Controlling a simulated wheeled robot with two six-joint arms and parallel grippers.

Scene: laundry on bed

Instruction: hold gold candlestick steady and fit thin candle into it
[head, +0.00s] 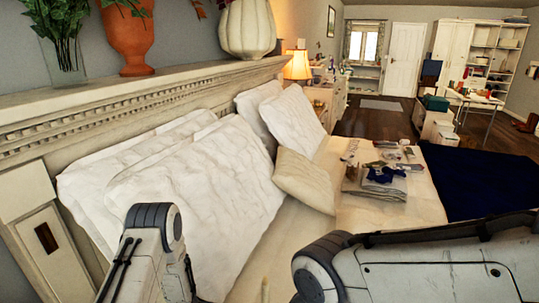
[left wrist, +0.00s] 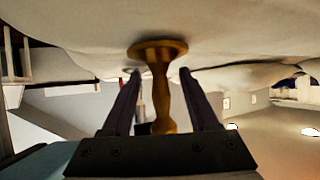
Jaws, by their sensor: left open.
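The gold candlestick (left wrist: 162,92) shows in the left wrist view, where the picture is upside down. Its round foot is against the pale bedding, and its stem runs between the fingers of my left gripper (left wrist: 160,72). The gripper is open, with a finger on each side of the stem and a gap to each. In the head view a thin pale tip (head: 265,290) pokes up at the bottom edge; it may be the thin candle, but most of it is cut off. Both my arms show in the head view, but neither gripper does.
White pillows (head: 195,180) lean on the carved headboard (head: 120,100). A cream cushion (head: 305,180) lies beside them. Folded clothes and small items (head: 380,175) lie farther along the bed, before a dark blue blanket (head: 470,182). The pale sheet between pillows and arms is clear.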

